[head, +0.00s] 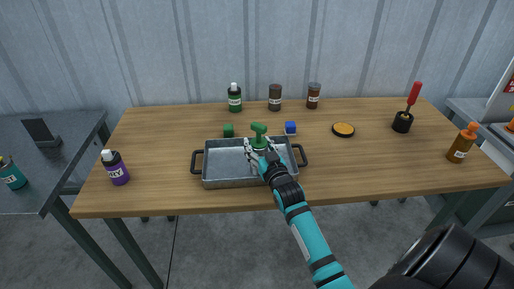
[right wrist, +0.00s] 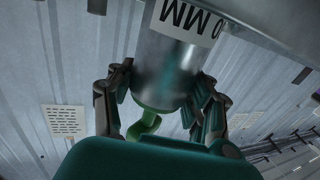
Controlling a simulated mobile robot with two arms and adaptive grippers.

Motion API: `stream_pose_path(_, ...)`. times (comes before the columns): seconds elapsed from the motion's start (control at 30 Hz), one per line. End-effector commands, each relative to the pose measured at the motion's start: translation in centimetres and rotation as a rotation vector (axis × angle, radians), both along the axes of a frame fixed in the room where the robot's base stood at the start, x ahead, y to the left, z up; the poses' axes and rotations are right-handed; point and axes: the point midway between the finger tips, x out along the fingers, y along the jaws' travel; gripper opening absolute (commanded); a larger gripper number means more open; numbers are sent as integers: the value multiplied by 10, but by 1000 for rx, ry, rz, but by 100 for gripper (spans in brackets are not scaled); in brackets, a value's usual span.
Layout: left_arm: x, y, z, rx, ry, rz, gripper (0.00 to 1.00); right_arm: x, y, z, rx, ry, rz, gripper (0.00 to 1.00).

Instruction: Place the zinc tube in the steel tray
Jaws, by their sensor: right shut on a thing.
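The steel tray (head: 224,182) is a grey rectangular tray with two black side handles, near the front middle of the table. My right gripper (head: 261,149) is over the right half of the tray in the head view. It is shut on a shiny metal tube with a white "MM" label, the zinc tube (right wrist: 163,68), with a finger on each side. My left gripper is not in view.
Several bottles stand along the back, with a purple bottle (head: 116,168) at left and an orange one (head: 461,145) at right. An orange-topped disc (head: 343,130) lies right of the cubes.

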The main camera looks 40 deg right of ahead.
Motion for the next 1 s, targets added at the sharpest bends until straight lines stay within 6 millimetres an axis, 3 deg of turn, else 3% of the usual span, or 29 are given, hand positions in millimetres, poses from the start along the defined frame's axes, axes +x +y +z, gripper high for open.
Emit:
stream_pose_path(0.27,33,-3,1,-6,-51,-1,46,0,0,-4,0,1,0,0)
stream_pose_path(0.3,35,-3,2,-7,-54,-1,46,0,0,-4,1,2,0,54)
stream_pose_path(0.47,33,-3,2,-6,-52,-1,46,0,0,-4,1,3,0,75)
stream_pose_path(0.83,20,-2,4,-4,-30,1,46,0,0,3,1,2,0,76)
stream_pose_path(1.0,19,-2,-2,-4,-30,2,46,-28,9,-2,2,5,1,76)
